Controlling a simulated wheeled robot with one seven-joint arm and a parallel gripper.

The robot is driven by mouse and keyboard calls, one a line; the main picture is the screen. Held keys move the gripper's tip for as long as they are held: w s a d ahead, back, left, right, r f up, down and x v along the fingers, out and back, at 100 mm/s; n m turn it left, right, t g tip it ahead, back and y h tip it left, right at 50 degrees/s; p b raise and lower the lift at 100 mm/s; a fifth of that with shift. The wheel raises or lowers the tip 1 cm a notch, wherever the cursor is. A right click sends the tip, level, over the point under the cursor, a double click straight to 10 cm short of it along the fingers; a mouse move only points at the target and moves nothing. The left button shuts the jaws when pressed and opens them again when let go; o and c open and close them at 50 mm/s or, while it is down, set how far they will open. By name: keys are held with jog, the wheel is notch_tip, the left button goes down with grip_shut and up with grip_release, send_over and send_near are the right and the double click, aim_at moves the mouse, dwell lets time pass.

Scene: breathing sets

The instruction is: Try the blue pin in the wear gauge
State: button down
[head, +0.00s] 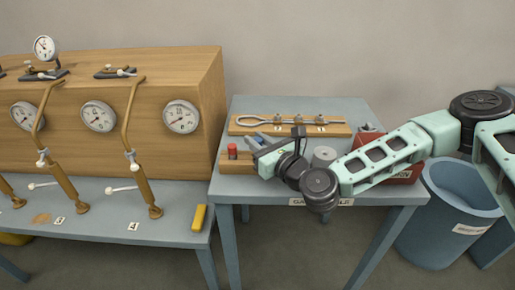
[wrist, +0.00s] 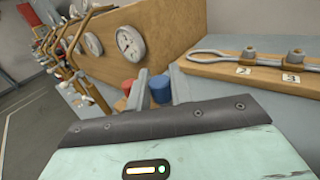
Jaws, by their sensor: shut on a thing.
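My gripper (head: 257,144) is over the left part of the grey-blue table, and its two grey fingers (wrist: 160,92) show in the wrist view. It is shut on the blue pin (wrist: 160,88), whose blue top shows between the fingers. The pin's lower end is hidden, so I cannot tell whether it stands clear of the wooden block below. A red pin (head: 232,151) stands at the left end of that wooden block (head: 229,167); it also shows in the wrist view (wrist: 127,87). No part is clearly readable as the wear gauge.
Behind my gripper lies a wooden board (head: 240,125) with a long metal loop and numbered posts. A grey cylinder (head: 324,156) and a red box (head: 401,173) are near my arm. A wooden gauge cabinet (head: 150,75) stands left, a blue bin (head: 445,225) right.

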aim_at(258, 139)
notch_tip(258, 139, up, 7)
jog(key=shift+f, duration=0.2)
jog(key=d+r+p, duration=0.2)
jog(key=d+p, duration=0.6)
jog(key=d, duration=0.9)
jog(key=shift+s+d, duration=0.2)
jog(key=shift+s, duration=0.15)
jog(key=shift+f+b, duration=1.5)
jog(key=shift+f, duration=0.75)
jog(key=shift+f+b, duration=1.35)
jog(key=shift+f, duration=0.5)
jog(key=shift+r, duration=0.1)
notch_tip(258, 139, up, 7)
jog(key=p, duration=0.6)
